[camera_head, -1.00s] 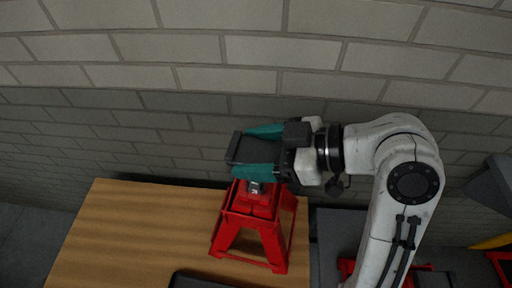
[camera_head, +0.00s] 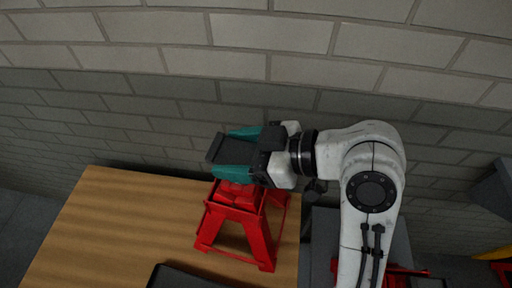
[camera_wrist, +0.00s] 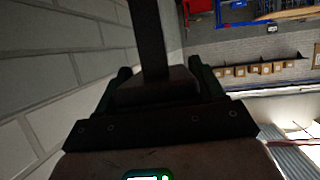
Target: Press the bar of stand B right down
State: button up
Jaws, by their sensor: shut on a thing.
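A red jack stand (camera_head: 240,222) stands upright on the wooden table in the head view; no letter shows on it, so I cannot tell if it is stand B. My gripper (camera_head: 234,154) is level just above the stand's top. Its teal fingers are shut on a dark bar (camera_head: 240,155), whose flat head lies between them. In the wrist view the dark bar (camera_wrist: 149,40) runs up from between the fingers (camera_wrist: 155,90). The lower part of the bar, where it enters the stand, is hidden by the gripper.
The wooden table (camera_head: 110,225) is bare left of the stand. A dark flat object (camera_head: 180,277) lies at its front edge. A brick wall (camera_head: 120,100) rises close behind. Red parts (camera_head: 405,270) and a grey surface (camera_head: 325,235) lie to the right, partly behind my arm.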

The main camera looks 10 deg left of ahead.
jog(key=shift+f+b, duration=0.95)
jog(key=shift+f, duration=1.3)
jog(key=o, duration=1.4)
jog(key=shift+o, duration=0.2)
jog(key=shift+d, duration=0.1)
jog(key=b+v, duration=0.1)
jog(key=v, duration=0.9)
jog(key=shift+d+r, duration=0.2)
jog(key=shift+d, duration=0.1)
